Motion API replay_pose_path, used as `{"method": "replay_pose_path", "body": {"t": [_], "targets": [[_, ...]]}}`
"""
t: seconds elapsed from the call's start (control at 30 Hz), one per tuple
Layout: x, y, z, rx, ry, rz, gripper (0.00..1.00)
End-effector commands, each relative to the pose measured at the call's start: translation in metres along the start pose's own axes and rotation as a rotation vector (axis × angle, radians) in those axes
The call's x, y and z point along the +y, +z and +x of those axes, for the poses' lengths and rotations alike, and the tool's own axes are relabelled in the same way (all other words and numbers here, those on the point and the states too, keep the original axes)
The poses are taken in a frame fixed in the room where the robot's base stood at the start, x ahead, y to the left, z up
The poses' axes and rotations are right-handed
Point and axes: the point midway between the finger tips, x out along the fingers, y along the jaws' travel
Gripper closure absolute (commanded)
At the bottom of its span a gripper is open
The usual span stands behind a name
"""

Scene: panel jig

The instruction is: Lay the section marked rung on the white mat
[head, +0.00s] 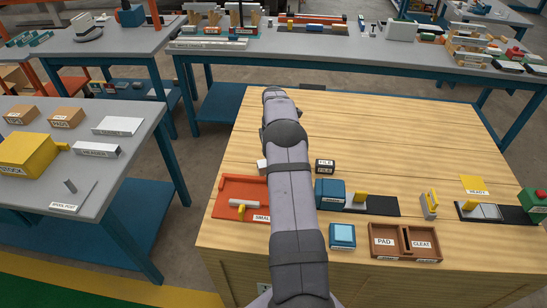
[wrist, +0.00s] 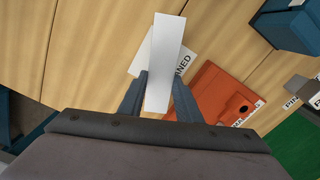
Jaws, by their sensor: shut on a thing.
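My gripper (wrist: 159,78) is shut on a long pale section (wrist: 165,40), which sticks out past the fingertips in the wrist view. No marking shows on its visible face, so I cannot read whether it says rung. A white mat (wrist: 139,62) lies on the wooden bench below and partly behind the section, with a label ending in "NED" at its right edge. I cannot tell how high the section is above the mat. In the head view my arm hides the gripper and most of that area; a small white patch (head: 262,165) shows left of the arm.
An orange-red fixture (wrist: 222,95) lies right of my gripper in the wrist view, also in the head view (head: 238,188). A blue block (head: 329,190), dark blocks (head: 325,166) and a brown two-compartment tray (head: 404,243) stand right of my arm. The bench's far part (head: 390,125) is clear.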

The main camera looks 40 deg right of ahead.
Motion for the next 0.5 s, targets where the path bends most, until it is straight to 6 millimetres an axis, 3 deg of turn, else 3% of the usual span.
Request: {"method": "replay_pose_path", "body": {"t": [0.43, 0.47, 0.5], "targets": [[0.0005, 0.0001, 0.0068, -0.001, 0.002, 0.0, 0.96], [0.0003, 0.0001, 0.0065, 0.0, 0.002, 0.0, 0.64], [0.0003, 0.0001, 0.0061, 0.0, 0.002, 0.0, 0.55]]}}
